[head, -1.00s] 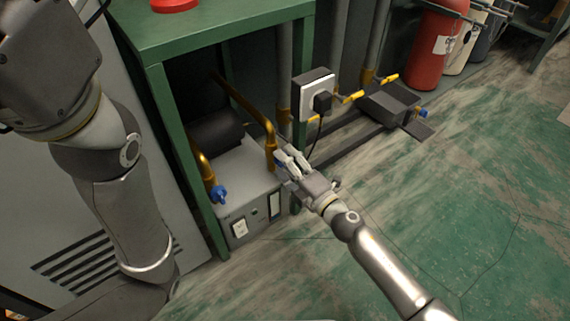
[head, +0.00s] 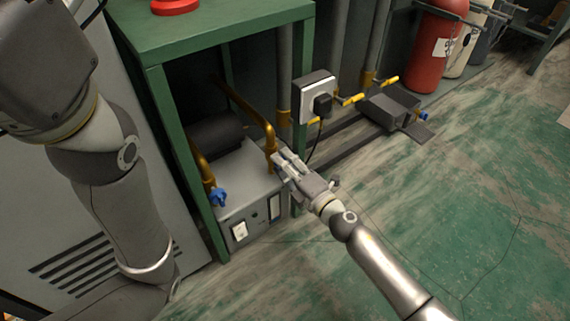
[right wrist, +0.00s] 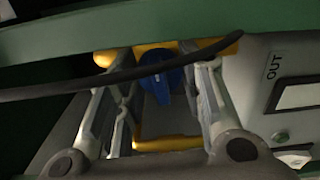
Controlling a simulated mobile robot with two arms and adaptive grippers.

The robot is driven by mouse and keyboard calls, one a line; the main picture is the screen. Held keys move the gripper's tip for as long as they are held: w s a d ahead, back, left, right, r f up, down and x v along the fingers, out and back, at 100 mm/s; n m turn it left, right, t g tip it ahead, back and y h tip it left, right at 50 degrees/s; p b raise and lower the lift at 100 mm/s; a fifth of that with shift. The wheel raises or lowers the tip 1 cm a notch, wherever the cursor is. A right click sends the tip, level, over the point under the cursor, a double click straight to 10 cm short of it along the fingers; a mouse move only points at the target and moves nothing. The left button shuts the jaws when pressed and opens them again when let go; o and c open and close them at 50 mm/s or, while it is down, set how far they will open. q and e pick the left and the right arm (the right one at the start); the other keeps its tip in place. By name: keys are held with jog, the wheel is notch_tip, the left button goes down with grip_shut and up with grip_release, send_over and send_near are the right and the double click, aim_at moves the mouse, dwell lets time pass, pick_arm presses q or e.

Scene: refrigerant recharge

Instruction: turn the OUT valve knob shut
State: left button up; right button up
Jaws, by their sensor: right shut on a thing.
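The blue OUT valve knob (right wrist: 172,78) sits on a yellow pipe fitting, between the two fingers of my right gripper (head: 281,160) in the right wrist view. The gripper is shut on it. The OUT label (right wrist: 273,66) is on the grey machine to the right of the knob. In the head view the fingers hide the knob at the lower end of the bent brass pipe (head: 268,135). My left arm shows at the left, but its gripper is out of view.
A second blue knob (head: 217,197) is on the left pipe of the grey machine (head: 250,190). A green frame (head: 160,130) surrounds the machine. A black cable (right wrist: 100,80) crosses the wrist view in front of the fingers. Open floor (head: 450,220) lies to the right.

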dwell(0.3)
jog(key=o, duration=1)
jog(key=v, duration=1.2)
jog(key=shift+c, duration=0.3)
